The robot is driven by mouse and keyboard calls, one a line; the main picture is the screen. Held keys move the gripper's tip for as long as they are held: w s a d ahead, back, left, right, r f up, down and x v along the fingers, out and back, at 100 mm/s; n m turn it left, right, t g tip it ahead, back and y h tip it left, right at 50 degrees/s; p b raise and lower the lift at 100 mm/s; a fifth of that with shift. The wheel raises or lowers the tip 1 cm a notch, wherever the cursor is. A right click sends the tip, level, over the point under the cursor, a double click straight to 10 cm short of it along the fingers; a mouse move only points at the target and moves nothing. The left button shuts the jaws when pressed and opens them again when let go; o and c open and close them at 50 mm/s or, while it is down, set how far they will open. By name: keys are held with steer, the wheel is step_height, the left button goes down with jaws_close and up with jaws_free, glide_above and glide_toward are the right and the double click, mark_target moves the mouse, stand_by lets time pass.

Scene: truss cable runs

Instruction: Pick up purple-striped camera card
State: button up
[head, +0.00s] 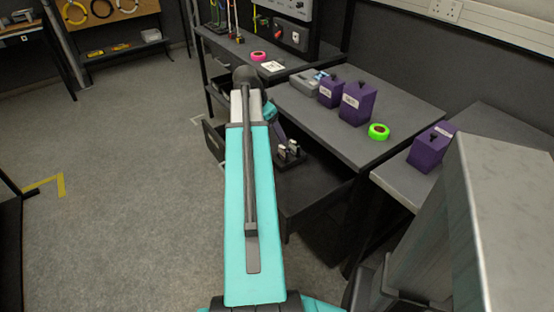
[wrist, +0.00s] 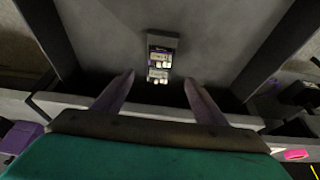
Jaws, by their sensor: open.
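In the wrist view, a small dark holder (wrist: 175,38) stands ahead between my fingers, with small pale cards in it. A card with a purple band (wrist: 162,42) shows at its upper part, and another pale card (wrist: 158,72) with a purplish mark is nearer; I cannot tell for sure which is the purple-striped camera card. My gripper (wrist: 159,84) is open and empty, its two fingers on either side of the holder's line and short of it. In the head view the cards (head: 288,150) show small on the lower dark surface, just right of my arm, which hides most of my gripper.
Purple boxes (head: 357,103) and a green tape roll (head: 379,132) sit on the grey bench (head: 340,140) above and right of the cards. A pink tape roll (head: 258,56) lies farther back. Another purple box (head: 430,147) is at right.

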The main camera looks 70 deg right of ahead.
mark_target(282, 149)
steer(key=shift+w+a, duration=0.1)
steer(key=shift+w, duration=0.15)
steer(key=x, duration=0.8)
steer(key=shift+f, duration=0.3)
stand_by(0.3)
steer(key=shift+p+x, duration=0.35)
steer(key=shift+x, duration=2.3)
steer(key=shift+s+a, duration=0.1)
steer(key=shift+s, duration=0.05)
steer(key=c, duration=1.1)
steer(key=shift+c, duration=0.2)
